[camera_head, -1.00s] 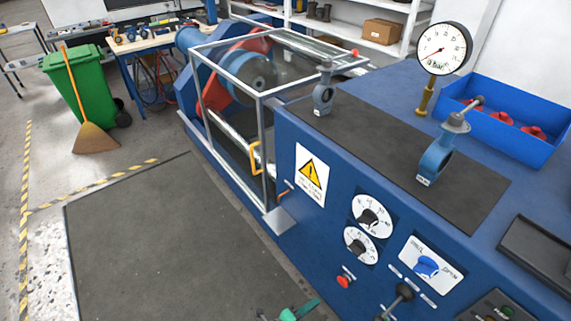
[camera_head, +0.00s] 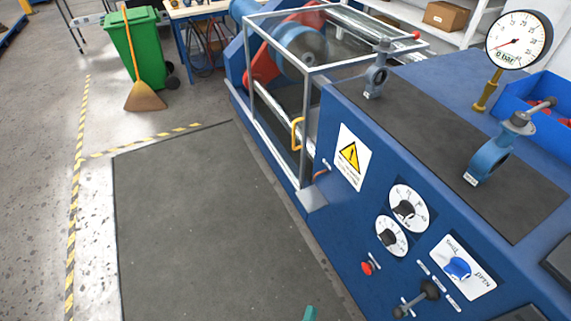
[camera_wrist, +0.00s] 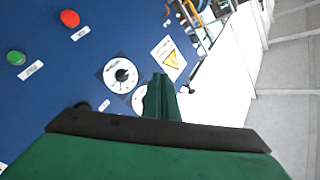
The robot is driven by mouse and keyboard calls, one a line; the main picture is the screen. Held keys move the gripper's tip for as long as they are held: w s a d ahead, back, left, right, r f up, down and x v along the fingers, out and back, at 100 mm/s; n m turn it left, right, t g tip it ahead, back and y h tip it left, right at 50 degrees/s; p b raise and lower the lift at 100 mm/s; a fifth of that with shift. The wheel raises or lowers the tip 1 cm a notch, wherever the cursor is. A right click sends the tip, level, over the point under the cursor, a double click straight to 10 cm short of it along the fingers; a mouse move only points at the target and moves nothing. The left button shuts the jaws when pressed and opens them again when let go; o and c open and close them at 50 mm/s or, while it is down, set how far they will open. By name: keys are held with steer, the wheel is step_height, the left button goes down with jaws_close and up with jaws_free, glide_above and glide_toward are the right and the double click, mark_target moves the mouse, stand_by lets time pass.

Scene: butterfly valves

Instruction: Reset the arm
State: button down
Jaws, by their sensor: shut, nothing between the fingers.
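My gripper (camera_wrist: 161,98) shows in the wrist view as green fingers shut together with nothing between them. It points toward the blue machine's front panel, and its fingers cover part of a white dial. In the head view only a small green tip of my gripper (camera_head: 309,313) shows at the bottom edge, apart from the panel. Two butterfly valves stand on the dark mat on the machine's top: a nearer blue valve (camera_head: 487,160) with a grey lever, and a farther grey-blue valve (camera_head: 375,78).
The blue machine (camera_head: 345,215) carries dials (camera_head: 408,208), a red button (camera_head: 367,268) and a black lever (camera_head: 428,290) on its front. A pressure gauge (camera_head: 518,40) and a blue bin (camera_head: 561,100) stand on top. The dark floor mat (camera_head: 190,220) is clear.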

steer(key=s+a+r+n+g+y, duration=0.2)
steer(key=s+a+r+n+y, duration=0.4)
steer(key=s+r+n, duration=0.3)
steer(key=s+n, duration=0.1)
steer(key=n, duration=0.2)
steer(key=shift+s+a+n+g, duration=0.2)
steer(key=shift+s+n+g, duration=0.1)
steer(key=shift+s+n, duration=0.1)
